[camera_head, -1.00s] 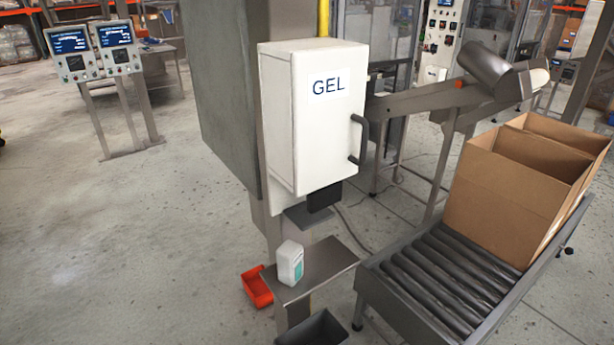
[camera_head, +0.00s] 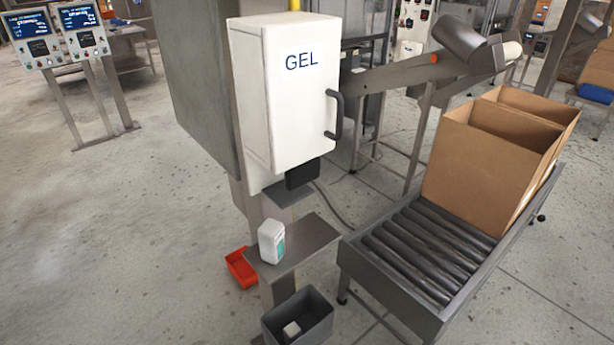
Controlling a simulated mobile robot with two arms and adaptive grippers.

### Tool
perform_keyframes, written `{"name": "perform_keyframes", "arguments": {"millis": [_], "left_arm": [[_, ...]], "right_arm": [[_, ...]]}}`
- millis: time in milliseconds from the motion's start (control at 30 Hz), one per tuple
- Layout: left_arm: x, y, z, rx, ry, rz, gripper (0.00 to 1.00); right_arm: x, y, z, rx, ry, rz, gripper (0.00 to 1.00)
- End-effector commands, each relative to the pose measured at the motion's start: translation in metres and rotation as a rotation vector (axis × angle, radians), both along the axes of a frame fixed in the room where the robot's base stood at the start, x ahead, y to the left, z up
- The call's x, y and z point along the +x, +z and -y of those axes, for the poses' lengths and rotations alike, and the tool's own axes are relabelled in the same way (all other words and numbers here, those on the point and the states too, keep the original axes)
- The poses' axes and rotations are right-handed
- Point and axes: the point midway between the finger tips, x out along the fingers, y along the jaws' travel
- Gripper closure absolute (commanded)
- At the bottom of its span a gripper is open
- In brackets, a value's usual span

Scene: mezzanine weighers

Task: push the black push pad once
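A white box marked GEL (camera_head: 290,95) is mounted on a grey column, with a dark handle on its right side. Under it sits a black block (camera_head: 302,174), which looks like the push pad. A grey plate (camera_head: 287,196) sticks out just below the black block. A small white bottle with a green label (camera_head: 271,242) stands on a metal shelf (camera_head: 312,236) beneath. Neither of my grippers shows in the head view.
A dark grey bin (camera_head: 318,312) with a small white item stands below the shelf. A red bin (camera_head: 240,268) is at its left. A roller conveyor (camera_head: 425,250) with an open cardboard box (camera_head: 485,165) is at right. Two control panels (camera_head: 60,35) stand far left, with open floor before them.

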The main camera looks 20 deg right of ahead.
Motion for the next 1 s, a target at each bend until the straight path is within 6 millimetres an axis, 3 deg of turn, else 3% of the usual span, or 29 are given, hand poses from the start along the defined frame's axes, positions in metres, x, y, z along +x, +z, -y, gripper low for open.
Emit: {"name": "perform_keyframes", "arguments": {"millis": [233, 1000], "left_arm": [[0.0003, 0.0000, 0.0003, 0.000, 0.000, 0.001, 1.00], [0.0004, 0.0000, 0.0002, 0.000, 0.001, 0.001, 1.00]], "right_arm": [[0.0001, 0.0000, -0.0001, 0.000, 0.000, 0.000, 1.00], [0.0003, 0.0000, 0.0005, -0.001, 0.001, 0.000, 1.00]]}}
